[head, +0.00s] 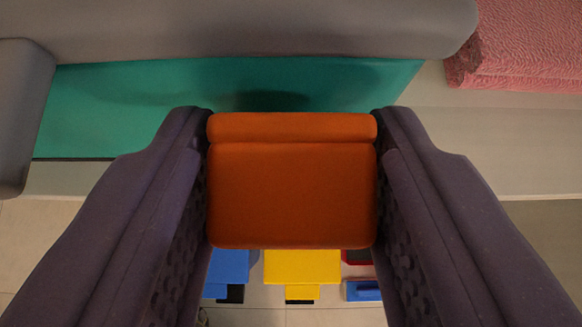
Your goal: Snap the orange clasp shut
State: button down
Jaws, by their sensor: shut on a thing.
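The orange clasp (291,195) is a rounded rectangular block in the middle of the head view, with a raised ridge along its upper edge. My gripper (292,180) is shut on it, with one dark purple finger against its left side and the other against its right side. The clasp hides what lies straight behind it. I cannot tell from this view whether the clasp is latched.
A teal panel (120,105) lies behind the clasp, under a grey rounded bar (240,30). A pink textured block (530,45) is at the upper right. Blue (228,266) and yellow (302,268) parts show below the clasp, with a partly hidden red piece beside them.

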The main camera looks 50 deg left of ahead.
jog(key=c, duration=0.6)
grip_release()
jog(key=p+v, duration=0.1)
jog(key=v, duration=0.6)
jog(key=shift+s+d+r, duration=0.15)
jog(key=shift+d+r, duration=0.05)
jog(key=shift+d, duration=0.05)
